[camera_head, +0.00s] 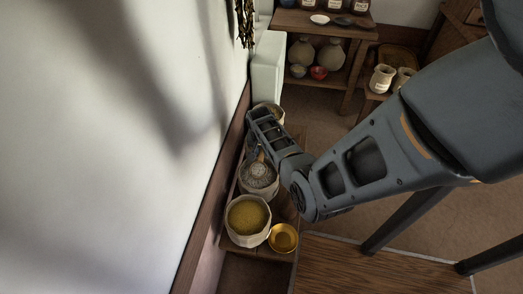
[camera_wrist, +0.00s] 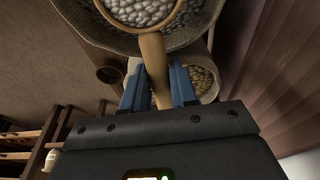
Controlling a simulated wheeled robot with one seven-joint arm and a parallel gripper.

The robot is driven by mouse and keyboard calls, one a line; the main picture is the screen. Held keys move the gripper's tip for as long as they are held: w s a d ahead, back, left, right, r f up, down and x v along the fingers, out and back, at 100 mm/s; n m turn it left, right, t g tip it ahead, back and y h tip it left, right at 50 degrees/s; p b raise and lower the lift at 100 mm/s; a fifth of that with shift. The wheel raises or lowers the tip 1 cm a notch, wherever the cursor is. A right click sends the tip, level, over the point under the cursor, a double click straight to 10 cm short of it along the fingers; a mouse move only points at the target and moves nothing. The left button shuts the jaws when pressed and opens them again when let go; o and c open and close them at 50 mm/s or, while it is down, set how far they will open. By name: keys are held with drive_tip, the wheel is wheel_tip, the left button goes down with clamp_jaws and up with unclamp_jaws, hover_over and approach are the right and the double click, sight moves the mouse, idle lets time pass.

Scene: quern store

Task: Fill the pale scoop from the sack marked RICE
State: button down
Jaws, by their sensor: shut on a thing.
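In the wrist view, my gripper (camera_wrist: 156,80) has its blue fingers shut on the tan handle of a scoop (camera_wrist: 153,50). The scoop's round bowl is at the top edge, partly cut off, with whitish, bean-like grains inside its rim. It is over or in a woven sack (camera_wrist: 205,36); I cannot tell whether it touches the contents. In the head view, sacks stand in a row along the wall, and my arm hides part of the row. One sack of greyish grains (camera_head: 258,177) has a tan handle at its back edge. No sack marking is readable.
A sack of yellow grain (camera_head: 247,217) stands at the near end, with a gold bowl (camera_head: 283,238) beside it. In the wrist view, a sack of brownish contents (camera_wrist: 203,82) is close to my right finger. A wooden shelf (camera_head: 325,27) holds jars and bowls at the back.

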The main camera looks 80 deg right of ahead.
drive_tip(key=shift+d+f+y, duration=0.1)
drive_tip(key=shift+d+y, duration=0.1)
drive_tip(key=shift+y, duration=0.5)
drive_tip(key=shift+a+r, duration=0.15)
drive_tip(key=shift+r, duration=0.25)
drive_tip(key=shift+y, duration=0.6)
drive_tip(key=shift+r+p, duration=2.15)
drive_tip(key=shift+r, duration=0.2)
